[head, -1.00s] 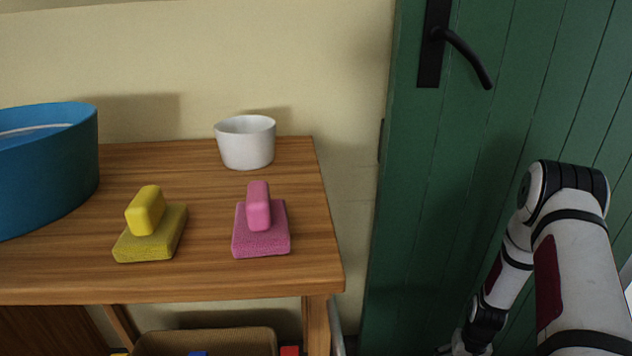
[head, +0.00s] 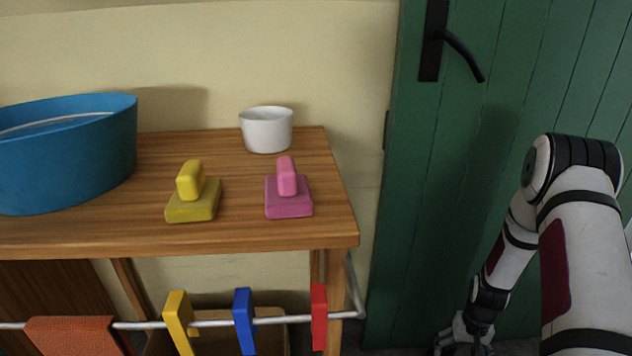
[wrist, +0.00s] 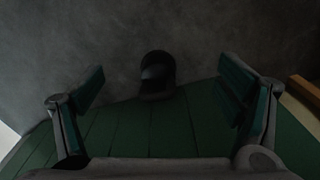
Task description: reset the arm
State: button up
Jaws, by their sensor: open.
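My arm hangs down at the right of the head view, in front of a green door. My gripper (head: 462,338) is low at the bottom edge of that view, partly cut off. In the wrist view my gripper (wrist: 165,95) has its two fingers wide apart, with nothing held between them. Beyond the fingers, the wrist view shows a dark grey surface, a dark rounded object (wrist: 157,75) and green boards.
The green door (head: 430,200) has a black handle (head: 460,52).

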jog(key=s+a+r+n, duration=0.1)
jog(key=a+r, duration=0.3)
jog(key=r, duration=0.7)
jog(key=s+a+r, duration=0.2)
jog(key=a+r, duration=0.2)
jog(key=r, duration=0.7)
jog(key=s+a+r+n, duration=0.1)
jog(key=a+r, duration=0.2)
jog(key=r, duration=0.8)
jog(key=s+a+r+n+p, duration=0.1)
jog(key=s+a+r, duration=0.3)
jog(key=s, duration=0.5)
jog(key=s+a+r, duration=0.3)
jog(key=s+r, duration=0.2)
jog(key=s, duration=0.4)
jog(key=s+a+r+n+p, duration=0.1)
jog(key=s+a+r, duration=0.3)
jog(key=s, duration=0.5)
notch_tip(320, 180, up, 40)
jog(key=d+t+p, duration=0.1)
jog(key=t+p, duration=0.3)
jog(key=p, duration=3.3)
jog(key=shift+w, duration=0.3)
jog(key=shift+o, duration=0.5)
